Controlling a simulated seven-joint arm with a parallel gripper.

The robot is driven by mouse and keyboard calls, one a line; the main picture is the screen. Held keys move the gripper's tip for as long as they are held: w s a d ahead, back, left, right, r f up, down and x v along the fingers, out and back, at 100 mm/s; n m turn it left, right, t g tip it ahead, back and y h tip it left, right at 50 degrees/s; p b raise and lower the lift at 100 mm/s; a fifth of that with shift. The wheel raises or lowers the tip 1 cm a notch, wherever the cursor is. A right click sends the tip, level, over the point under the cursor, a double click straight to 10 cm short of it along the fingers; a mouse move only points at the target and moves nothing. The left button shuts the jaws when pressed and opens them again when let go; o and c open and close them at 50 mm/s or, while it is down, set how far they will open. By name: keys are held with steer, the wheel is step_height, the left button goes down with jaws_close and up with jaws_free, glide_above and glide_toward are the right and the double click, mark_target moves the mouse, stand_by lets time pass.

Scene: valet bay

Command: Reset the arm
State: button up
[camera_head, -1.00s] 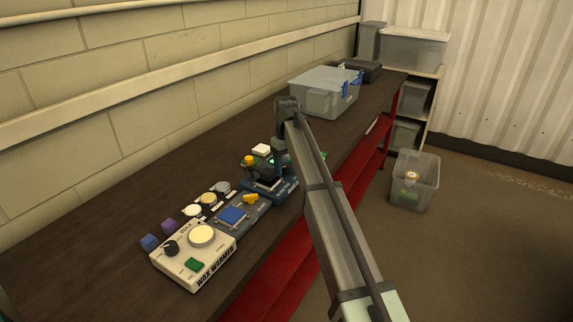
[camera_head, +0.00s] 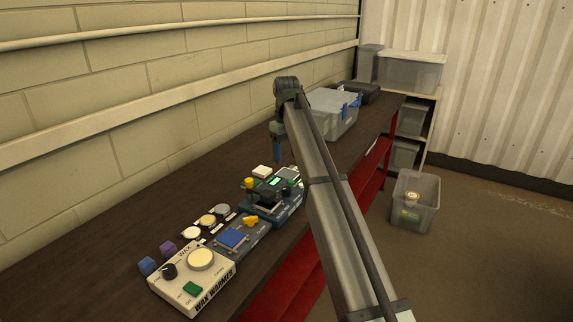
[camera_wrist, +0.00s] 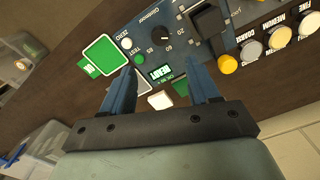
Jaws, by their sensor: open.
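My gripper (camera_wrist: 163,98) is open in the wrist view, with its two blue fingers apart and nothing held between them. It hangs above a blue device with a dial, a small green display (camera_wrist: 160,72) and a black part on top. In the head view my gripper (camera_head: 278,150) points down over the bench, behind and above the same blue device (camera_head: 270,203). The elbow of my arm covers part of the bench and the grey bin behind it.
A wax warmer (camera_head: 193,279), a blue-topped unit (camera_head: 232,238) and several round pots stand at the bench's near end. A grey lidded bin (camera_head: 335,118) and a black case (camera_head: 358,92) are farther back. A clear tub (camera_head: 415,205) stands on the floor. The wall borders the bench at left.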

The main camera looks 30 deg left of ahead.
steer(key=shift+r, duration=0.55)
steer(key=shift+d+f, duration=0.1)
